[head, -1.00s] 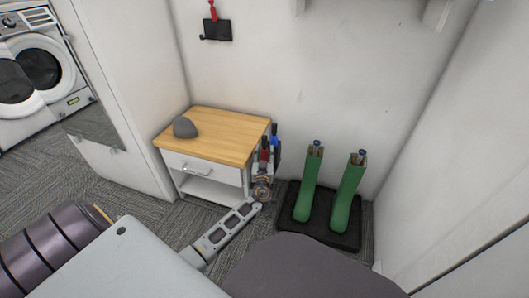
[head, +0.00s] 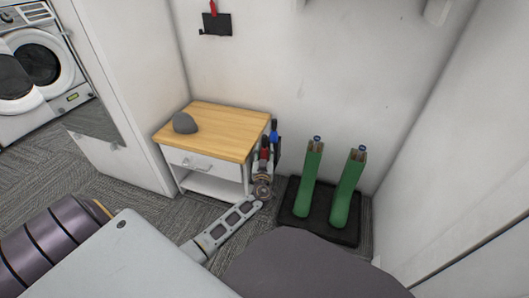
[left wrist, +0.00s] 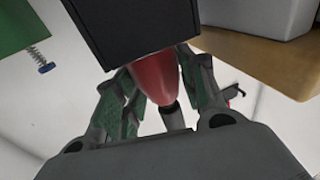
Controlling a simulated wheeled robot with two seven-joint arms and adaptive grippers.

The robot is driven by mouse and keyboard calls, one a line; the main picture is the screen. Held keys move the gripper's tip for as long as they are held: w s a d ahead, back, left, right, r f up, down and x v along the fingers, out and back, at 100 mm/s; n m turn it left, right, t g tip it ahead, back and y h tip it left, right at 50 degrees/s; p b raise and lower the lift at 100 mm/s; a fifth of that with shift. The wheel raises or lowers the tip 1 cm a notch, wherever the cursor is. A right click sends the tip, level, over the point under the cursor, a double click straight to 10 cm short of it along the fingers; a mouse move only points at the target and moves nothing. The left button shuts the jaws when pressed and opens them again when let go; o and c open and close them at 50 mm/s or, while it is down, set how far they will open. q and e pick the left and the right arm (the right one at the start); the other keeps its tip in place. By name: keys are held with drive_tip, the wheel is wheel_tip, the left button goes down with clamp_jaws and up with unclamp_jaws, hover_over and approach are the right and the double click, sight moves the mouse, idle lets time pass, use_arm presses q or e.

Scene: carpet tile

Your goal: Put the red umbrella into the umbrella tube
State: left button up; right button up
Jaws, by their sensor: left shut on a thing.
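The red umbrella (left wrist: 155,76) is between the fingers of my left gripper (left wrist: 158,95) in the left wrist view. In the head view my left gripper (head: 264,168) is low beside the cabinet's right side, with a red part (head: 264,154) of the umbrella showing at it. A black, square-edged body (left wrist: 150,28), apparently the umbrella tube, covers the far part of the umbrella in the wrist view. I cannot tell whether the umbrella is inside it or behind it. A blue piece (head: 273,137) shows just above the gripper. My right gripper is not in view.
A wood-topped white cabinet (head: 227,117) with a grey rounded object (head: 185,123) stands left of the gripper. A black wall holder (head: 215,23) hangs above. Walls close the corner.

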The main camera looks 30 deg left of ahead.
use_arm(q)
drive_tip(key=o, duration=1.3)
drive_tip(key=shift+v, duration=6)
drive_tip(key=shift+s+a, duration=0.1)
